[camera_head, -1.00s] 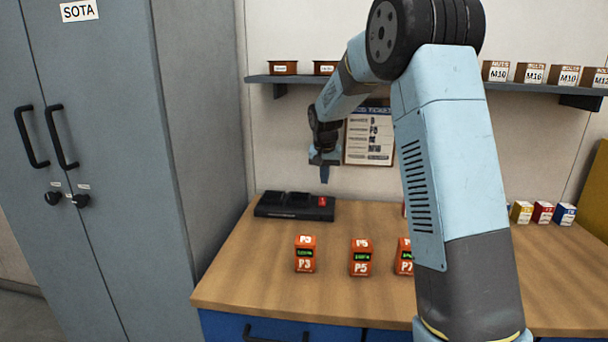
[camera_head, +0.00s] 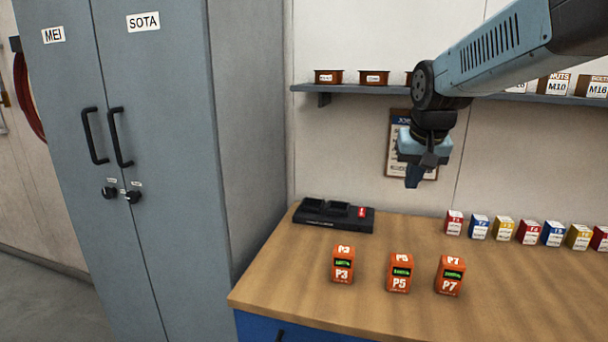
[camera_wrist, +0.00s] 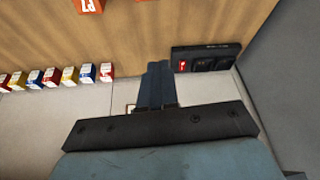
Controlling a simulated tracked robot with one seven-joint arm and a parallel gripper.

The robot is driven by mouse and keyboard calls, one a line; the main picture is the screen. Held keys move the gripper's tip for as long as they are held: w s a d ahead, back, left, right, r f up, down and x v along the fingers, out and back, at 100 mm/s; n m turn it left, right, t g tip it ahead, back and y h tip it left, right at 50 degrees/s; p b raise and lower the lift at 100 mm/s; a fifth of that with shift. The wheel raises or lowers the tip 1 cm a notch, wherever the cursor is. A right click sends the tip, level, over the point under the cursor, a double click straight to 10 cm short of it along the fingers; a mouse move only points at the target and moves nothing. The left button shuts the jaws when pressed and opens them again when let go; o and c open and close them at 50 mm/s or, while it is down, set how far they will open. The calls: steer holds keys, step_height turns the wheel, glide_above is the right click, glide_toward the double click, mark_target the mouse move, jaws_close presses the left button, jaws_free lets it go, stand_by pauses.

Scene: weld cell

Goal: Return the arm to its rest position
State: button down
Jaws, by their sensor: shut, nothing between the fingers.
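My gripper (camera_head: 413,178) hangs in the air above the back of the wooden bench (camera_head: 300,270), in front of the wall clipboard, pointing down. Its fingers are together with nothing between them; they also show in the wrist view (camera_wrist: 157,82). My arm reaches in from the upper right of the head view, its forearm raised in front of the shelf. The gripper touches nothing that I can see.
Orange units P3 (camera_head: 343,264), P5 (camera_head: 400,272) and P7 (camera_head: 450,275) stand on the bench. A black charger (camera_head: 334,215) sits behind them. Several small coloured boxes (camera_head: 503,229) line the back. A shelf (camera_head: 350,88) holds bins. A grey cabinet (camera_head: 165,180) stands left.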

steer(key=s+f+n+t, duration=0.1)
steer(key=s+f, duration=0.1)
steer(key=s, duration=1.6)
steer(key=shift+d+f, duration=0.3)
steer(key=shift+f, duration=0.1)
